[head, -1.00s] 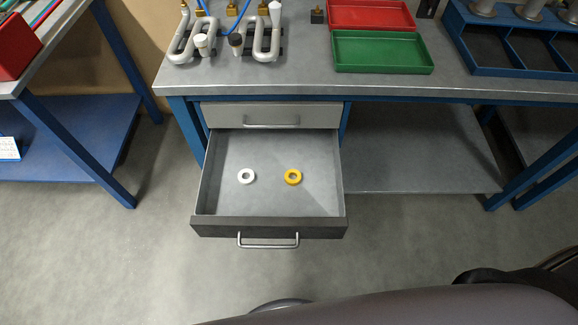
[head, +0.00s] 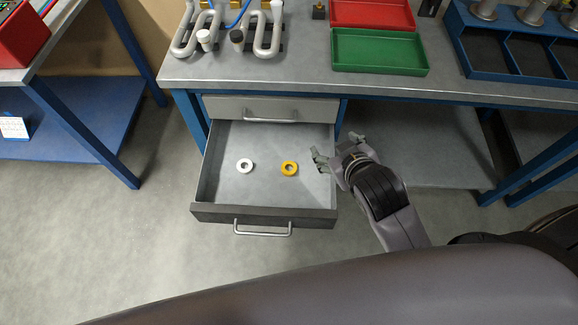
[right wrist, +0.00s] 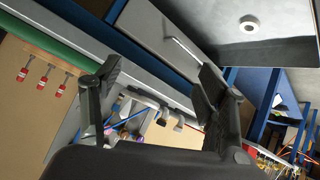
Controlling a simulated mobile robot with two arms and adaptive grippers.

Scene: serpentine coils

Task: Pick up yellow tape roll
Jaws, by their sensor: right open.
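The yellow tape roll (head: 289,168) lies flat in the open drawer (head: 262,212), right of the middle. A white tape roll (head: 244,165) lies to its left; a white roll also shows in the right wrist view (right wrist: 249,24). My right gripper (head: 335,149) is at the drawer's right wall, a little right of the yellow roll and apart from it. Its two fingers are spread and empty, as the right wrist view (right wrist: 150,85) also shows. The yellow roll does not show in the right wrist view. My left gripper is not in view.
The workbench (head: 300,72) above the drawer holds grey serpentine coils (head: 268,35), a green tray (head: 380,52), a red tray (head: 373,13) and a blue divided rack (head: 510,42). A closed drawer (head: 270,108) sits just above the open one. The drawer's floor around the rolls is clear.

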